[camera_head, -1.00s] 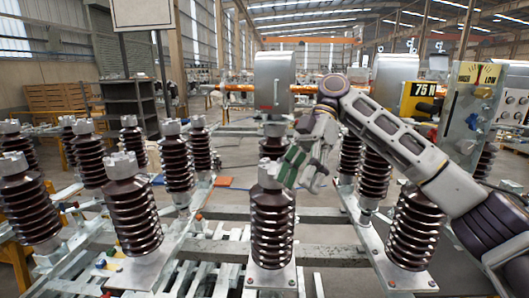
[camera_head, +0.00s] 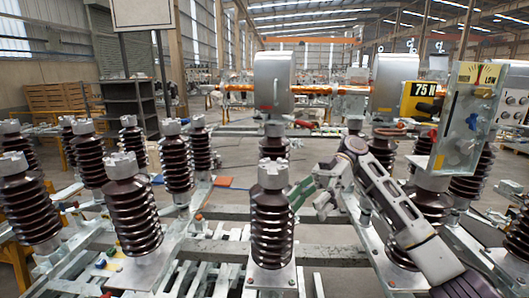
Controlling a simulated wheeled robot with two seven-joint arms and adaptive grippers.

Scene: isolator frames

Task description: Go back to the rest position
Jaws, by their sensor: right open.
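My right gripper (camera_head: 306,198) is open and empty. Its green-tipped fingers are just right of the front middle insulator (camera_head: 272,222), close to its upper part; I cannot tell whether they touch. My right arm comes in from the lower right and crosses in front of the right-hand insulator (camera_head: 432,205), partly hiding it. My left gripper is not in view.
Several brown ribbed insulators stand on metal frames, such as the front left one (camera_head: 132,215). A clear panel marked HIGH and LOW (camera_head: 468,115) and a yellow 75 N box (camera_head: 420,100) are at right.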

